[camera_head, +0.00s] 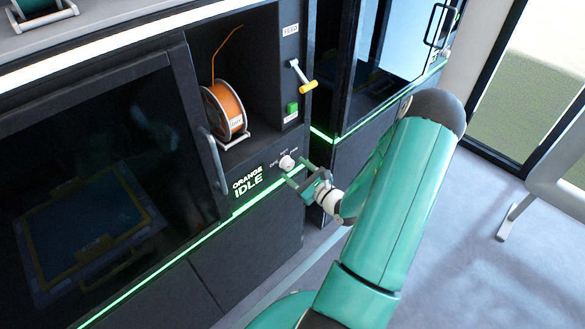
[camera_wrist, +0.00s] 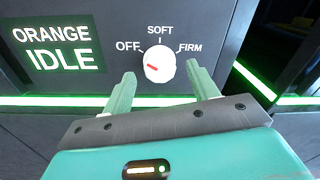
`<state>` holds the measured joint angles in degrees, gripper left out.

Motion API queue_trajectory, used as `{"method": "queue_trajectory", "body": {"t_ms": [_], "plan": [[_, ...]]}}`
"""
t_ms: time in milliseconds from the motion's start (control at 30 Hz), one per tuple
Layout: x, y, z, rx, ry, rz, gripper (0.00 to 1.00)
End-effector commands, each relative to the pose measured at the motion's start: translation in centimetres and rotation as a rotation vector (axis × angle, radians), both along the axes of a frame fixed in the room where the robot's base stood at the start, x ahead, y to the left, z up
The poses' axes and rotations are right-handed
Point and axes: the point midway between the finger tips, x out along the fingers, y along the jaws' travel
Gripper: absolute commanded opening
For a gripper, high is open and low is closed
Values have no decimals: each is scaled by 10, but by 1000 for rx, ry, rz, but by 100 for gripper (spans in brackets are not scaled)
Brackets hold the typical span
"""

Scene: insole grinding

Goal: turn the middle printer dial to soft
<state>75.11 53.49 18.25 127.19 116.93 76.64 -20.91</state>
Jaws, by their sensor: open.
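The white printer dial (camera_wrist: 159,65) is on the dark panel, with OFF at its left, SOFT above and FIRM at its right. Its red mark is on the left side, toward OFF. In the head view the dial (camera_head: 287,162) sits right of the ORANGE IDLE display (camera_head: 248,182). My gripper (camera_head: 298,172) is close to the panel, just below and right of the dial. In the wrist view my gripper (camera_wrist: 160,80) is open, one finger low on each side of the dial. I cannot tell whether either finger touches it.
An orange spool (camera_head: 226,110) stands in the bay above the dial. A yellow-tipped feed lever (camera_head: 303,80) and green button (camera_head: 292,108) are at its right. A door handle (camera_head: 214,160) stands out left of the display. Another printer is beyond, and open floor lies to the right.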

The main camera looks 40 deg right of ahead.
Motion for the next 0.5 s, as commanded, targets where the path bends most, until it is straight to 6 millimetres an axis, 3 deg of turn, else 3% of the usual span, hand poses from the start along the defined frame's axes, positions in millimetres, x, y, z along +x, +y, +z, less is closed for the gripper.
{"method": "queue_trajectory", "body": {"t_ms": [200, 467, 500], "plan": [[19, 1, 0, 1, 0, 1, 59], [20, 1, 0, 0, 0, 1, 59], [20, 1, 0, 0, 0, 1, 53]]}}
